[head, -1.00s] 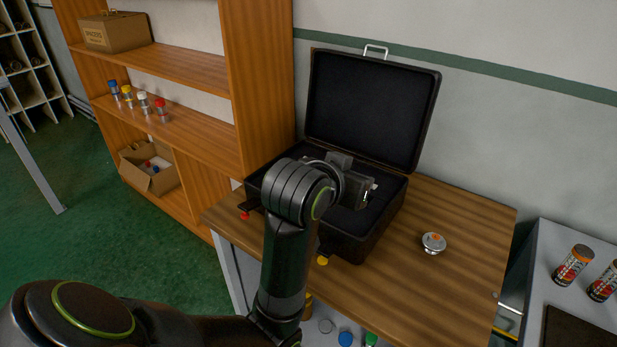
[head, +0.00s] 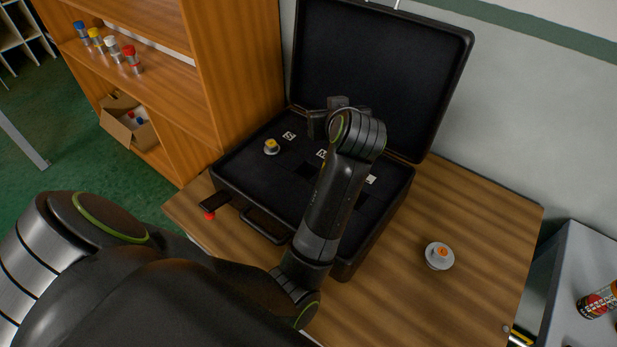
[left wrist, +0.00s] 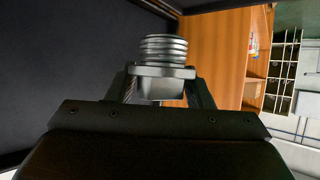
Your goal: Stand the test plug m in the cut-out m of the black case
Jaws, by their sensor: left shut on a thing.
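The black case (head: 233,182) lies open on the wooden table, its lid up at the back. Small white labels mark its dark foam: one at the back left (head: 289,135), a middle one (head: 321,154) and one at the right (head: 370,180); the letters are too small to read surely. My left gripper (head: 318,124) is over the back of the case, partly hidden by its own arm. In the left wrist view it is shut on a silver test plug (left wrist: 163,48) with a threaded end and a squarish body. Its letter does not show. The arm covers part of the foam.
A plug with a yellow top (head: 271,147) stands in the case's left part. A wooden shelf (head: 235,75) stands close on the left. The table's right part is otherwise clear.

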